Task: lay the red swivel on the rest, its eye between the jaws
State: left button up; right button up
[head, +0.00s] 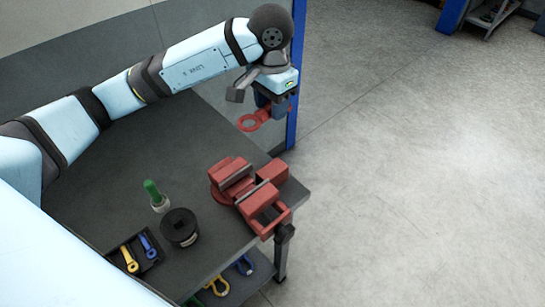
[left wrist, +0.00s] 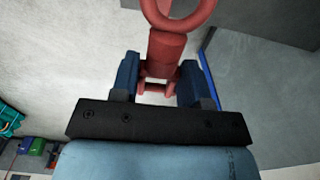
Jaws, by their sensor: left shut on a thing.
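My left gripper (head: 273,100) is shut on the red swivel (head: 251,122) and holds it in the air beyond the far right part of the bench. In the left wrist view, the swivel's body (left wrist: 166,52) sits between the two blue fingers (left wrist: 160,68), and its round eye (left wrist: 178,20) points away from the gripper, cut by the top edge. The red vise (head: 252,190) stands on the bench's right edge, below and apart from the swivel. Its grey-faced jaws are parted by a gap. I cannot make out a separate rest. My right gripper is out of view.
On the bench (head: 120,200) stand a green-topped bottle (head: 155,196) and a round black container (head: 180,226). A black tray (head: 121,245) holds a yellow and a blue piece. Shackles lie on the lower shelf (head: 232,285). A blue post (head: 295,75) rises close behind the gripper.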

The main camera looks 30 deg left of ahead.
pick_arm(q)
jog(key=p, duration=0.3)
send_over(272, 171)
notch_tip(272, 171, down, 15)
jog(key=shift+f, duration=2.45)
jog(key=o, duration=1.2)
